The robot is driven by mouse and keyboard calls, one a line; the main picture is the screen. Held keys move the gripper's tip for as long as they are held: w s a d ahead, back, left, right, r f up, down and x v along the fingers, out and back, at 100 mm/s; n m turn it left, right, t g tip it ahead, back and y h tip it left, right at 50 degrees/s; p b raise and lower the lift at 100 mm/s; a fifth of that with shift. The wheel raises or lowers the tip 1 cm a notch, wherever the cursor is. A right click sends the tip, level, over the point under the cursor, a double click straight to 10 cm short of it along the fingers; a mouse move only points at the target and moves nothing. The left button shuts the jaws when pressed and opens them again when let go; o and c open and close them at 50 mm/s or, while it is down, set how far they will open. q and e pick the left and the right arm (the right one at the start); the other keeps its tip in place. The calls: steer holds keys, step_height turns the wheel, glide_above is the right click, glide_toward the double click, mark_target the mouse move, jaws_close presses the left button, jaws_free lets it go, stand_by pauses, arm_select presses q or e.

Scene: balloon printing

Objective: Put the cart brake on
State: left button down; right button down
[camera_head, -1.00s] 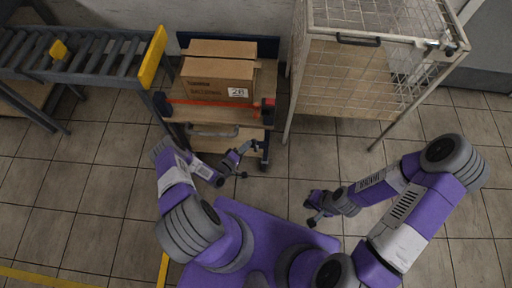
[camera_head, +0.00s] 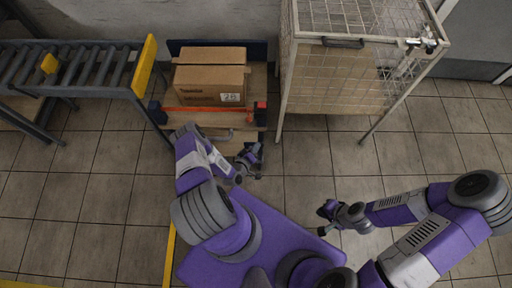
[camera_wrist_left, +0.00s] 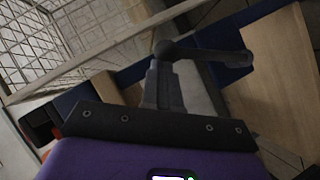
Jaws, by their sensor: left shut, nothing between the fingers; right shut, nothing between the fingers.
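The cart (camera_head: 196,125) stands between the conveyor and the cage. It has wooden decks, blue edges and a red bar (camera_head: 200,110) across its front. A small red and black part (camera_head: 261,106) sits at its front right corner; I cannot tell if it is the brake. My left gripper (camera_head: 252,157) is shut and empty at the cart's front, below that corner. In the left wrist view my shut gripper (camera_wrist_left: 164,85) shows beside the cart's wooden deck (camera_wrist_left: 272,85); contact is unclear. My right gripper (camera_head: 326,218) is shut and empty over the floor, right of the cart.
Brown cardboard boxes (camera_head: 210,78) sit on the cart. A roller conveyor (camera_head: 75,70) with a yellow end plate (camera_head: 144,66) stands close on the left. A wire cage (camera_head: 350,75) stands close on the right. The tiled floor (camera_head: 310,160) in front is clear.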

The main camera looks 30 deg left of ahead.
arm_select(q)
steer(key=shift+w+d, duration=0.1)
steer(key=shift+d, duration=0.15)
steer(key=s+a+r+p, duration=0.1)
steer(key=s+r+p, duration=0.3)
steer(key=s, duration=0.7)
step_height(320, 180, up, 2)
steer(key=shift+s+a+r, duration=0.15)
steer(key=shift+s+a, duration=0.2)
steer(key=shift+a, duration=0.05)
